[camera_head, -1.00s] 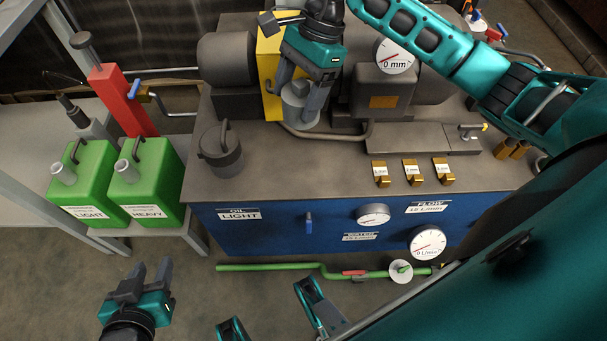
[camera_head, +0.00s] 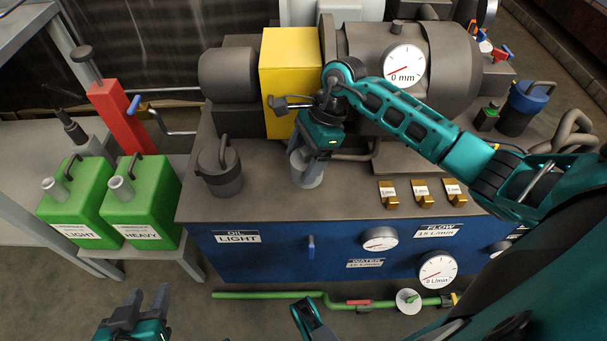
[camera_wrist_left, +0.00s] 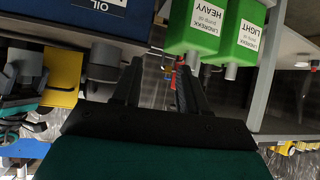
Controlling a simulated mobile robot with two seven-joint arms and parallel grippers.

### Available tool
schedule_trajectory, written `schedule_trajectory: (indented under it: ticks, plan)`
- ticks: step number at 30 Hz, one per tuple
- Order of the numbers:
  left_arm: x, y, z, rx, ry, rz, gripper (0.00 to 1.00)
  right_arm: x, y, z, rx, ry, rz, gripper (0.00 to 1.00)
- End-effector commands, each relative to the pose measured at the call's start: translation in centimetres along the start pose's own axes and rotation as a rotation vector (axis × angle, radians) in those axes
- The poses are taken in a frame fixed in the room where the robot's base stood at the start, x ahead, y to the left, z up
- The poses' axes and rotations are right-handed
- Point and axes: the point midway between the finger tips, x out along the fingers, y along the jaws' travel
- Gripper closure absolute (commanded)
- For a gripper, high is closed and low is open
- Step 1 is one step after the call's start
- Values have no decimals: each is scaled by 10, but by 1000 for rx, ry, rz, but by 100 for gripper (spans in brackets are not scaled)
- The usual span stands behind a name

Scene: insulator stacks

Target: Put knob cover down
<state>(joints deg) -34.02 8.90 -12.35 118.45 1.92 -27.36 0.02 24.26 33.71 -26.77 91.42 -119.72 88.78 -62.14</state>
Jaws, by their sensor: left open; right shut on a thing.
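The knob cover (camera_head: 308,180) is a grey cylinder in my right gripper (camera_head: 305,169), in the middle of the head view. The right gripper is shut on it from above, and its fingers hide part of it. It is over the grey bench top, in front of the yellow box. I cannot tell whether its underside touches the top. My left gripper (camera_head: 148,300) is open and empty at the bottom left of the head view, low in front of the bench. Its two dark fingers also show spread in the left wrist view (camera_wrist_left: 158,75).
A dark grey pot with a handle (camera_head: 220,175) stands left of the cover. The yellow box (camera_head: 290,75) and round machine housing (camera_head: 440,60) are behind it. Green canisters (camera_head: 140,205) stand at left. Bench top is clear between pot and cover.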

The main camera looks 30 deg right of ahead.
Motion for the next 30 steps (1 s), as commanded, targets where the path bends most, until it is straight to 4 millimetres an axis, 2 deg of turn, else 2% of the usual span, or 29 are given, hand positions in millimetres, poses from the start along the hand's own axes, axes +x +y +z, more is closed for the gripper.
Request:
schedule_trajectory:
  ticks: [5, 12, 24, 25, 30]
  plan:
    - [2, 1, 3, -5, -1, 1, 57, 11, 0, -4, 0, -1, -2, 57]
    - [6, 3, 7, -14, -4, 4, 57, 43, 0, -17, 2, -2, -1, 57]
    - [8, 4, 0, -12, 12, 8, 57, 48, -1, -20, -1, 0, -2, 57]
    - [7, 4, -2, -11, 13, 8, 57, 47, -1, -20, -1, 0, -2, 23]
    - [7, 4, -2, -9, 12, 9, 57, 47, 0, -19, -1, 0, -1, 6]
